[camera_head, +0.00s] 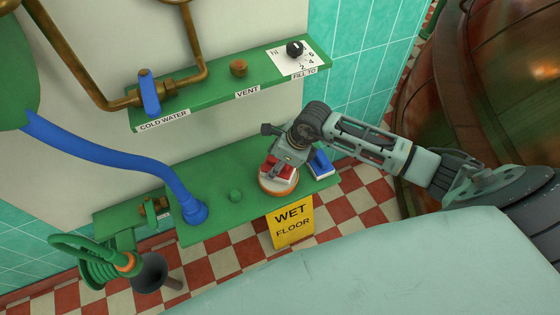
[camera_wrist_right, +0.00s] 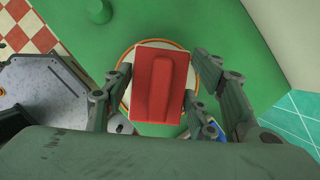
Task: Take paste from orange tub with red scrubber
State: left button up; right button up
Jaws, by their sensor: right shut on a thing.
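My right gripper (camera_head: 284,160) is shut on the red scrubber (camera_head: 274,171), which it holds at the orange tub (camera_head: 279,191) on the lower green shelf. In the right wrist view the red scrubber (camera_wrist_right: 162,80) sits between the fingers of my right gripper (camera_wrist_right: 158,90), its raised grip facing the camera. It covers most of the round orange tub, and pale paste (camera_wrist_right: 128,100) shows at its side. I cannot tell whether the scrubber's underside touches the paste. My left gripper is in neither view.
A blue scrubber (camera_head: 321,162) lies right of the tub. The upper shelf (camera_head: 215,92) holds controls. A copper kettle (camera_head: 490,90) stands right.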

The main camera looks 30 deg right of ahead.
aim_at(271, 159)
jog(key=shift+r+p, duration=1.6)
jog(key=shift+r, duration=1)
jog(key=shift+a+r+n, duration=0.25)
jog(key=shift+n, duration=0.05)
jog(key=s+a+r+n+g+y, duration=0.1)
jog(key=s+a+r+n+g, duration=0.15)
jog(key=r+n, duration=0.3)
jog(key=s+a+r+n+g, duration=0.1)
jog(key=a+r+n+g, duration=0.1)
jog(key=a+r+n, duration=0.4)
jog(key=s+d+r+n+g+h, duration=0.3)
jog(key=s+r+n, duration=0.5)
jog(key=n, duration=0.7)
jog(key=shift+s+d+r+h, duration=0.25)
jog(key=shift+d+r+h, duration=0.25)
jog(key=shift+d+r, duration=0.3)
jog(key=shift+n+g, duration=0.25)
